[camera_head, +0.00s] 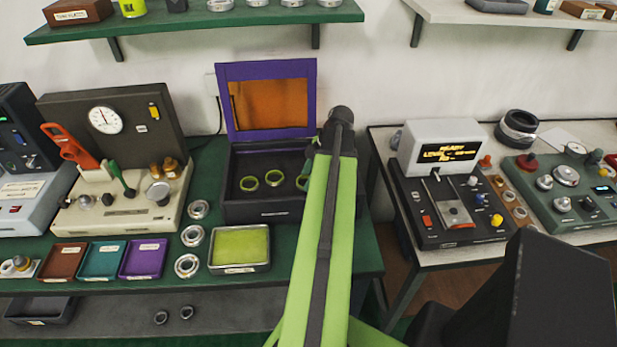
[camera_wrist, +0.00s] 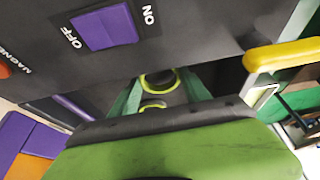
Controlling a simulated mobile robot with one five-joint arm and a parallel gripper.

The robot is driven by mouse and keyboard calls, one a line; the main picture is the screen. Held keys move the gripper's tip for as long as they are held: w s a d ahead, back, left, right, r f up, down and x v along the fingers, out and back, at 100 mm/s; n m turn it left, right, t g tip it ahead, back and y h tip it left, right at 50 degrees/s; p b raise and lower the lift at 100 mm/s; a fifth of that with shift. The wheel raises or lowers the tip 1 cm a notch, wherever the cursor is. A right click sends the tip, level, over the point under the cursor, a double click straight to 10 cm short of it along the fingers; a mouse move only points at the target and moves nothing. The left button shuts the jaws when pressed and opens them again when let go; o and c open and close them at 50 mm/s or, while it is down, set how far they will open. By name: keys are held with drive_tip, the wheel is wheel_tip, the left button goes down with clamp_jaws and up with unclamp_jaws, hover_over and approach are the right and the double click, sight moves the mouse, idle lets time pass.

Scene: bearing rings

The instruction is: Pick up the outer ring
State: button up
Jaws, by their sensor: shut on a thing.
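In the head view, an open dark case (camera_head: 262,213) with a purple-edged lid (camera_head: 224,98) holds yellow-green rings; two show fully, a left one (camera_head: 249,190) and a middle one (camera_head: 273,185), and another (camera_head: 300,183) is partly behind my arm. In the wrist view, my gripper (camera_wrist: 160,92) has a green finger on either side of two yellow-green rimmed rings, an upper one (camera_wrist: 157,92) and a lower one (camera_wrist: 152,107). It is shut on a ring, taken as the outer ring; the exact contact is unclear.
A dark panel with a purple ON/OFF switch (camera_wrist: 105,27) is close to my gripper in the wrist view. Metal rings (camera_head: 187,266) and a green-filled tray (camera_head: 240,268) stand left of my arm. A cream machine (camera_head: 120,215) stands further left; another bench (camera_head: 480,259) stands right.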

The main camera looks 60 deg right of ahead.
wheel_tip(320, 180, up, 9)
drive_tip(key=p, duration=0.8)
drive_tip(key=shift+r+p, duration=0.2)
drive_tip(key=shift+p, duration=0.1)
drive_tip(key=shift+f, duration=0.1)
